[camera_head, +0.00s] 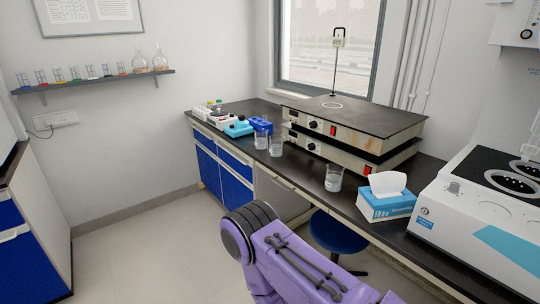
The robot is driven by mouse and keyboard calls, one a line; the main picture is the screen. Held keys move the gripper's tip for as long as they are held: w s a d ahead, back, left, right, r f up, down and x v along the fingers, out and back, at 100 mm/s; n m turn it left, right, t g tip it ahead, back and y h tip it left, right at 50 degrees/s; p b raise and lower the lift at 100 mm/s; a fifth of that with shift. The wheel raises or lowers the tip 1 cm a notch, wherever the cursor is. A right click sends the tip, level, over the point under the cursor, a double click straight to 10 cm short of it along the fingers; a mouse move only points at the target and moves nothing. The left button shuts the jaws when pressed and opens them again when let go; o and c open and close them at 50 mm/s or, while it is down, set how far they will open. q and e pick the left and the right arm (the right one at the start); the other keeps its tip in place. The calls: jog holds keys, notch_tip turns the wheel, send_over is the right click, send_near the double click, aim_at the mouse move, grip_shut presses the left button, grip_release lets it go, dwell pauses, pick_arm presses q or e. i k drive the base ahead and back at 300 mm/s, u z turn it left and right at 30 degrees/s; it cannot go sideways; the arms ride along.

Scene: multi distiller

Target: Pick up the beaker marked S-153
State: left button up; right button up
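Three clear glass beakers stand on the dark bench top. One beaker (333,179) is near the bench's front edge, left of the tissue box. Two more, a left beaker (260,141) and a right beaker (276,147), stand close together farther back, in front of the hot plates. No marking such as S-153 is readable on any of them, so I cannot tell which one carries it. A purple link of my own arm reaches up from the bottom, below the bench front. Neither gripper shows.
Stacked hot plates (350,121) fill the bench behind the beakers. A blue tissue box (386,200) and a white distiller (480,215) stand to the right. A blue stool (338,234) is under the bench. A wall shelf (95,79) holds small glassware. The left floor is clear.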

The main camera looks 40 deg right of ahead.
aim_at(261, 134)
jog(key=i, duration=2.25)
jog(key=z, duration=2.7)
